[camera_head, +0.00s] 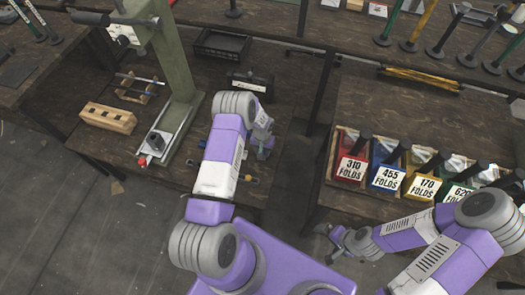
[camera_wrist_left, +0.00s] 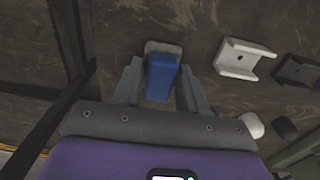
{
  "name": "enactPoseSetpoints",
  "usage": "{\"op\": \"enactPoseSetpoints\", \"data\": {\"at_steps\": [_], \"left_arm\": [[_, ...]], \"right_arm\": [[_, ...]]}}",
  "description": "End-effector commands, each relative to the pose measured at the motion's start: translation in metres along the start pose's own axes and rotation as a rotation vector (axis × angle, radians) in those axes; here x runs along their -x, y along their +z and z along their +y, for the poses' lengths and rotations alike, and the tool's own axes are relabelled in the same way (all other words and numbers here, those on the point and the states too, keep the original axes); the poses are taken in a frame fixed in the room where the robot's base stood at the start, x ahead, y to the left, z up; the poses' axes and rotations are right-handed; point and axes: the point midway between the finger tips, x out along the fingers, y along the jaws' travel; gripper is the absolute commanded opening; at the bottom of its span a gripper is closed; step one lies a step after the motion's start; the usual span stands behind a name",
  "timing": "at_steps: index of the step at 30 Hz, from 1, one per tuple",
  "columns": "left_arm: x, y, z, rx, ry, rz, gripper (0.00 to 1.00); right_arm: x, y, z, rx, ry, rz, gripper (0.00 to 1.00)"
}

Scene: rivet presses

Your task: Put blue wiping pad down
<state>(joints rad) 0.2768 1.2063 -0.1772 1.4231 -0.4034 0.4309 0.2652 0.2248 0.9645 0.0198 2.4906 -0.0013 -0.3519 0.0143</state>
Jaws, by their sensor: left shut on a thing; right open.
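The blue wiping pad (camera_wrist_left: 161,77) has a blue body and a grey far end. In the left wrist view it is between the two grey fingers of my left gripper (camera_wrist_left: 160,92), which is shut on it. In the head view my left gripper (camera_head: 262,146) is over the right part of the press workbench, and the pad cannot be made out clearly there. I cannot tell whether the pad touches the wood. My right gripper (camera_head: 334,241) is open and empty, low in front of the right bench.
A green rivet press (camera_head: 177,60) stands left of my left arm. A wooden block (camera_head: 108,117) and a black tray (camera_head: 222,44) are on the same bench. A white bracket (camera_wrist_left: 240,60) lies right of the pad. Labelled bins (camera_head: 388,178) line the right bench.

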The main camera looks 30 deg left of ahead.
Motion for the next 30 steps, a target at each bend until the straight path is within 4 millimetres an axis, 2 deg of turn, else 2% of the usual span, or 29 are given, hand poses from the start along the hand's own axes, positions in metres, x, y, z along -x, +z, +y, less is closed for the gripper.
{"op": "enactPoseSetpoints", "data": {"at_steps": [5,6,10,22,26,30], "left_arm": [[-0.005,0.000,0.000,0.000,0.000,-0.001,0.17],[-0.004,0.000,0.000,0.000,0.000,-0.001,0.48],[-0.003,0.000,0.000,0.000,0.000,-0.001,0.67],[0.003,0.000,0.000,0.000,0.000,-0.001,0.67],[0.028,-0.001,0.000,0.001,0.000,0.002,0.67],[0.060,-0.001,0.000,-0.001,0.000,0.002,0.67]], "right_arm": [[-0.005,0.000,0.002,0.000,0.000,0.000,1.00],[-0.004,0.000,0.001,0.000,0.000,0.000,1.00],[-0.003,0.000,0.001,0.000,0.000,0.000,1.00],[0.003,0.000,-0.001,0.000,0.000,0.000,1.00],[0.009,0.000,-0.004,0.000,0.000,0.000,1.00],[0.018,0.001,-0.007,0.000,0.000,0.000,1.00]]}}
